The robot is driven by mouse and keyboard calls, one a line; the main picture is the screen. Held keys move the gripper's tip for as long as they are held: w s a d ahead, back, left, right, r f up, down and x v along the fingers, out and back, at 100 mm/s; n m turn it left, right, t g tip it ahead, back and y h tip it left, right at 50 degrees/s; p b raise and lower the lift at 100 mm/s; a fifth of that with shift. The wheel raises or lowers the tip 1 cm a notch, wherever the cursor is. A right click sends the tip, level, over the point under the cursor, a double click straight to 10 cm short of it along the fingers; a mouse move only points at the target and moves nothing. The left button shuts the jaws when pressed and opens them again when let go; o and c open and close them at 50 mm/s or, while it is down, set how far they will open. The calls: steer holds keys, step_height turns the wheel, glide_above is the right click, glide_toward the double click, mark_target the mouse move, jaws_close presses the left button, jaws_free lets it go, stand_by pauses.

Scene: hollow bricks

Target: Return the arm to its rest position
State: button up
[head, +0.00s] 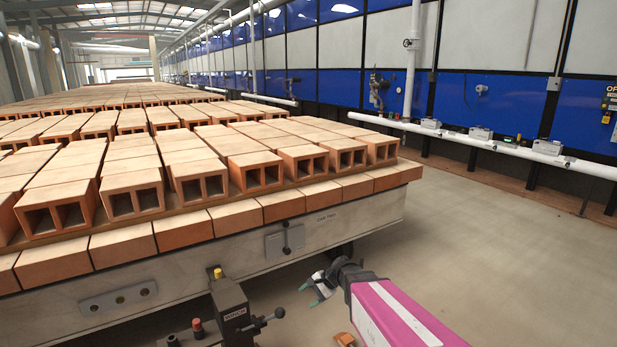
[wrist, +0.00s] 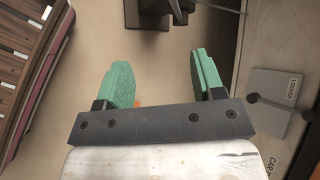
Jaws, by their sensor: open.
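My gripper (head: 319,287) is at the lower middle of the head view, at the end of my pink and white arm. It is in front of the brick car's side and below the level of the bricks. In the wrist view the two green fingers of my gripper (wrist: 162,78) are apart, with no object held between them. A small orange patch shows just behind the left finger, partly hidden by it.
Rows of hollow bricks (head: 262,170) lie on a pale car (head: 350,222) at left. A black winch (head: 233,312) with levers stands before it. An orange brick piece (head: 345,339) lies on the floor. Floor at right (head: 480,240) is clear, up to a blue-panelled wall (head: 350,96) with pipes.

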steer(key=s+d+r+n+h, duration=0.2)
steer(key=s+d+n+h, duration=0.2)
steer(key=d, duration=0.5)
steer(key=s+d+r+n+h, duration=0.3)
steer(key=s+d+h, duration=0.2)
steer(key=d, duration=0.4)
steer(key=shift+s+d+r+n, duration=0.3)
steer(key=shift+d+n, duration=0.05)
steer(key=shift+n, duration=0.05)
